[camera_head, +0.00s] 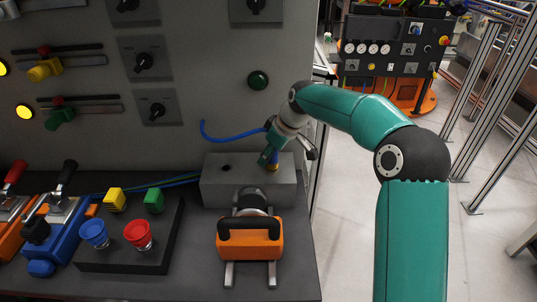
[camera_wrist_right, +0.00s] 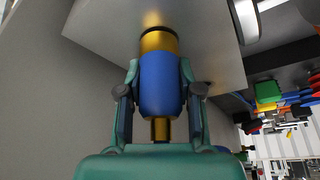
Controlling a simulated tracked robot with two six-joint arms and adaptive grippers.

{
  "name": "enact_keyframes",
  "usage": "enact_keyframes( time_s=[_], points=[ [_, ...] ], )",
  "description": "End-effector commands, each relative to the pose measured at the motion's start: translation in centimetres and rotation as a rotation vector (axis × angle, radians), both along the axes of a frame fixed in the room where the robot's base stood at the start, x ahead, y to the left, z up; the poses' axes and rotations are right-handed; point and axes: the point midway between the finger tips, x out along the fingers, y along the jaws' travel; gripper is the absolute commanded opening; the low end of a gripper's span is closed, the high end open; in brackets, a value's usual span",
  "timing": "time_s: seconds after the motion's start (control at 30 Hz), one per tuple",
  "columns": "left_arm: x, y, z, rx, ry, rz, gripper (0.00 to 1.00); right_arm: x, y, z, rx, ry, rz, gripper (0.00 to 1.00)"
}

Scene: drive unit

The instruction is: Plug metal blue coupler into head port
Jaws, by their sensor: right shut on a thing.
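My right gripper (camera_head: 268,157) is shut on the metal blue coupler, just above the right part of a grey block (camera_head: 247,192). The coupler (camera_wrist_right: 160,82) has a blue body with gold ends in the right wrist view, one finger on each side. In the head view its gold end (camera_head: 273,168) points down at the block's top. In the wrist view a dark ring borders its far end at the grey surface. I cannot tell whether it is seated in a port. My left gripper is not in view.
A blue hose (camera_head: 230,139) curves near the gripper. An orange unit with a black handle (camera_head: 249,245) stands in front of the block. A black button box (camera_head: 130,247) and blue lever unit (camera_head: 62,225) are to the left. A grey panel (camera_head: 210,70) rises behind.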

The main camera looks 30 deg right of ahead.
Motion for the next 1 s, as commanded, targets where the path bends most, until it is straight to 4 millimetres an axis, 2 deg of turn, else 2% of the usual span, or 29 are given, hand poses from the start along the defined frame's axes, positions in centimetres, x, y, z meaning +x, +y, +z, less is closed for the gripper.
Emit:
enact_keyframes(
  time_s=[0.47, 0.5, 0.63, 0.67, 1.0],
  points=[
    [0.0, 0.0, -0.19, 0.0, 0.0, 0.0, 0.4, 0.02, -0.01, -0.19, 0.001, -0.002, 0.0, 0.0],
    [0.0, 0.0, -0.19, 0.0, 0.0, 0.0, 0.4, 0.02, -0.01, -0.19, 0.001, -0.002, 0.0, 0.4],
    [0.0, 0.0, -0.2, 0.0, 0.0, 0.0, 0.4, 0.01, -0.01, -0.21, 0.001, -0.002, 0.0, 0.61],
    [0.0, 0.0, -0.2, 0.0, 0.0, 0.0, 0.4, 0.02, -0.01, -0.22, 0.001, -0.002, 0.0, 0.64],
    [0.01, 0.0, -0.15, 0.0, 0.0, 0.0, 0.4, -0.07, -0.04, -0.11, 0.001, -0.001, 0.0, 0.64]
  ],
)
